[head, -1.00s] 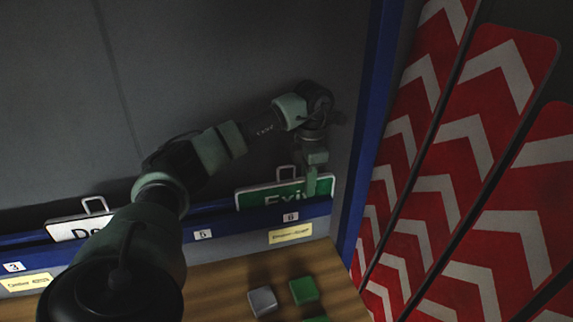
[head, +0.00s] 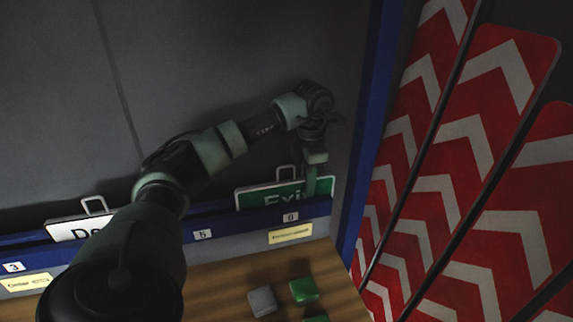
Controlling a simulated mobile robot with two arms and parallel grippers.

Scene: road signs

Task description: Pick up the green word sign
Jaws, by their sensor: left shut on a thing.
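The sign's lower edge is hidden behind the rack's front rail. My right gripper is not in view.
The blue rack (head: 215,217) carries number labels and yellow tags. A white sign (head: 68,229) stands farther left in it. Grey (head: 262,301) and green (head: 304,290) blocks lie on the wooden surface below. Red-and-white chevron boards (head: 480,130) stand close on the right.

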